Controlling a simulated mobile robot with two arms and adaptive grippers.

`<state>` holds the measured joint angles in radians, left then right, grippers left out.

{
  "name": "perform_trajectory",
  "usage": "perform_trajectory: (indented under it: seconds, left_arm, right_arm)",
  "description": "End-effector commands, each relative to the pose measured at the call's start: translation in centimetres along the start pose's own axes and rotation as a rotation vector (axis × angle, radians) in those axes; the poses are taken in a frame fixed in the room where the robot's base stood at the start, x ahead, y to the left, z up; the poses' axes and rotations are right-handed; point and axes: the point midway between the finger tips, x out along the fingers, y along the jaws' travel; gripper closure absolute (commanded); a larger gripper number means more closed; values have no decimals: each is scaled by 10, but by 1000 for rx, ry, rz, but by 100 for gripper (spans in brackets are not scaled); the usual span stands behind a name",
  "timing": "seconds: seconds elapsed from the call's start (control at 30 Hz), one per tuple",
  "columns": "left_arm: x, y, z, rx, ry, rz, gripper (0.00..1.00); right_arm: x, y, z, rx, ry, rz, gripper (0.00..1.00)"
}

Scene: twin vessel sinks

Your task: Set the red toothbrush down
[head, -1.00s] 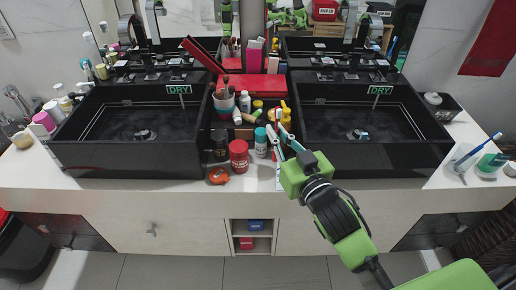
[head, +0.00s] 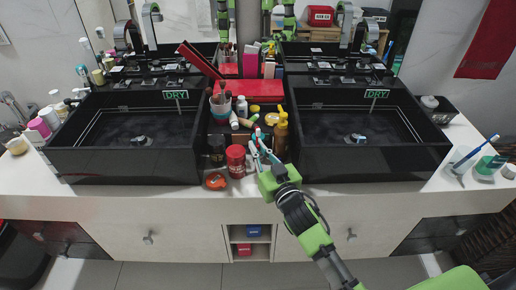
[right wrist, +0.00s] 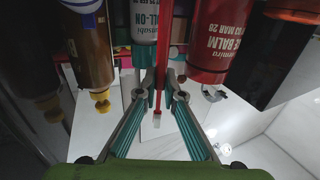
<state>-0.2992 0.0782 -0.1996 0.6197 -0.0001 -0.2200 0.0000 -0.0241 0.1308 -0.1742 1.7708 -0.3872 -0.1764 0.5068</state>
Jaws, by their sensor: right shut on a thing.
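The red toothbrush (right wrist: 161,90) shows in the right wrist view as a thin red shaft between the two teal-lined fingers of my right gripper (right wrist: 163,76). That gripper is shut on it. In the head view, my right gripper (head: 257,149) is over the front of the counter between the two sinks, beside the red jar (head: 236,160). I cannot make out the toothbrush there. In the right wrist view, a white roll-on bottle (right wrist: 145,25) and the red jar (right wrist: 213,45) are close beyond the fingertips. My left gripper is not in view.
A left black sink (head: 120,163) and a right black sink (head: 370,163) flank the crowded middle strip. An amber pump bottle (head: 281,135) and orange tape measure (head: 216,181) are near the gripper. The counter's front strip (head: 120,190) is mostly clear.

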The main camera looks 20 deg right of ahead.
Motion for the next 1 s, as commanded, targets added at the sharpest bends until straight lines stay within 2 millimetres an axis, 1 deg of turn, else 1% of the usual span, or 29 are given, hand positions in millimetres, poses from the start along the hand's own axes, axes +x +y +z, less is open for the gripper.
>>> perform_trajectory:
  seconds: [0.13,0.23,0.3,0.33,0.63,0.73,0.87,1.0]
  left_arm:
    - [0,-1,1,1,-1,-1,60]
    - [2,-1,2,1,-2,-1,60]
    - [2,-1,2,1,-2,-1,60]
    - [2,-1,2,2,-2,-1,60]
    - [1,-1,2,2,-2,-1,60]
    - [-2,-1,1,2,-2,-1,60]
    - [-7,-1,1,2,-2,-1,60]
    - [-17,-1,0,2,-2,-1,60]
  right_arm:
    - [0,0,0,0,0,0,100]
    - [0,0,4,0,-1,1,100]
    - [0,0,3,-1,-1,1,79]
    - [0,0,3,-1,-1,1,75]
    - [0,0,2,-1,0,1,75]
    - [0,0,-3,-1,0,0,75]
    - [-16,0,-1,1,-4,1,75]
    - [-42,0,-1,2,-6,1,75]
